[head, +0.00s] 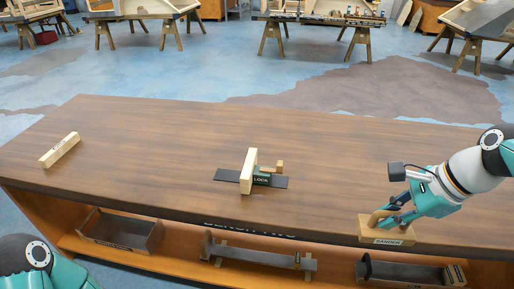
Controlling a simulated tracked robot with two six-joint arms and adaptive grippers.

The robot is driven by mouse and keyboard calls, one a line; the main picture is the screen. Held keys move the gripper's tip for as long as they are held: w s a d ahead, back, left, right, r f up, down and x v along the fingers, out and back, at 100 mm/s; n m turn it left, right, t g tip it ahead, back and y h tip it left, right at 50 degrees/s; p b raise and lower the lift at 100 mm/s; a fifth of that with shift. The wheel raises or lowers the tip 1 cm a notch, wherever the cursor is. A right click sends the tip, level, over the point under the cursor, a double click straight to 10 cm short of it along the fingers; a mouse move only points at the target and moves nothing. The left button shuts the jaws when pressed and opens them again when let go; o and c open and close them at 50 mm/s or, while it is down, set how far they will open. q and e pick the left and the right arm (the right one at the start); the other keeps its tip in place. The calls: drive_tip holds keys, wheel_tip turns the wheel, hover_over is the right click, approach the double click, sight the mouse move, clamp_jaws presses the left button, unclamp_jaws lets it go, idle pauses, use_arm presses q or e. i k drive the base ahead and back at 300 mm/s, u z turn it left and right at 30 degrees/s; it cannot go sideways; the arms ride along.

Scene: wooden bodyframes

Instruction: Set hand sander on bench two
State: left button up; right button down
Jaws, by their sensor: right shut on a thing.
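The hand sander (387,235) is a light wooden block with a handle and a label reading "SANDER". It shows at the right of the head view, by the front edge of the bench. My right gripper (384,216) is shut on its handle. I cannot tell whether the sander touches the top. The bench (330,150) has a brown wooden top, and its front edge lettering is partly hidden. Part of my left arm shows at the lower left; its gripper is out of view.
The shelf below holds a grey tray (118,232) and other dark fixtures. Trestles with frames stand far behind. The bench top between these is clear.

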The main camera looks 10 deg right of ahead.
sight(330, 198)
drive_tip(key=i, duration=0.9)
drive_tip(key=z, duration=0.05)
